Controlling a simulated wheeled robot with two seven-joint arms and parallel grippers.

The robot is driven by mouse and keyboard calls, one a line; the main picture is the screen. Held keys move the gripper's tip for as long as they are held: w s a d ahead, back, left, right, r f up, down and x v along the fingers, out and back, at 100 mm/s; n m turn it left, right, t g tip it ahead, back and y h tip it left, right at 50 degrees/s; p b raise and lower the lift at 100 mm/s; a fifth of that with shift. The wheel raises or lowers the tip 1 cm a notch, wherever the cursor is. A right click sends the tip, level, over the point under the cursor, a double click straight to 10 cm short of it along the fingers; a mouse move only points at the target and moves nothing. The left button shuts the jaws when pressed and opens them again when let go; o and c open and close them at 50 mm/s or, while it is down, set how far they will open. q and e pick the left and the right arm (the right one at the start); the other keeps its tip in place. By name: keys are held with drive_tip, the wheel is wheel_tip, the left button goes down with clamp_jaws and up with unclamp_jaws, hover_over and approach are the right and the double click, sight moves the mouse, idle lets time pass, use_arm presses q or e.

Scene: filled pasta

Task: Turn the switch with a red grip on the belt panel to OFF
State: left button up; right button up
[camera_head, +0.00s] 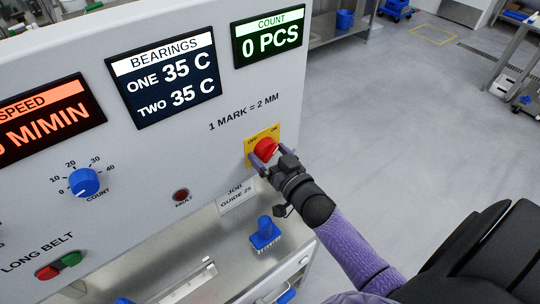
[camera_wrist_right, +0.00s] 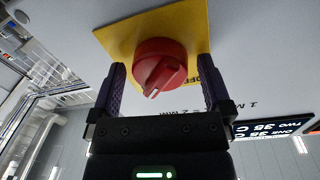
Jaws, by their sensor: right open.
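The switch's red grip (camera_head: 265,148) sits on a yellow plate (camera_head: 276,132) at the right side of the belt panel (camera_head: 215,150). OFF and ON are printed on the plate's upper part in the head view. My right gripper (camera_head: 267,158) is at the switch with its fingers on either side of the red grip. In the right wrist view the red grip (camera_wrist_right: 158,66) lies between the two open fingers, with a gap visible on each side. The grip's pointer setting is hard to read. My left gripper is not in view.
Beside the switch are a blue count knob (camera_head: 84,182), a fault lamp (camera_head: 181,195), and green (camera_head: 71,259) and red (camera_head: 48,272) buttons. A blue-handled object (camera_head: 265,234) stands on the ledge below. Open floor lies to the right.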

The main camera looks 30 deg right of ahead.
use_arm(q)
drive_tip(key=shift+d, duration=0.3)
use_arm(e)
drive_tip(key=shift+w, duration=0.1)
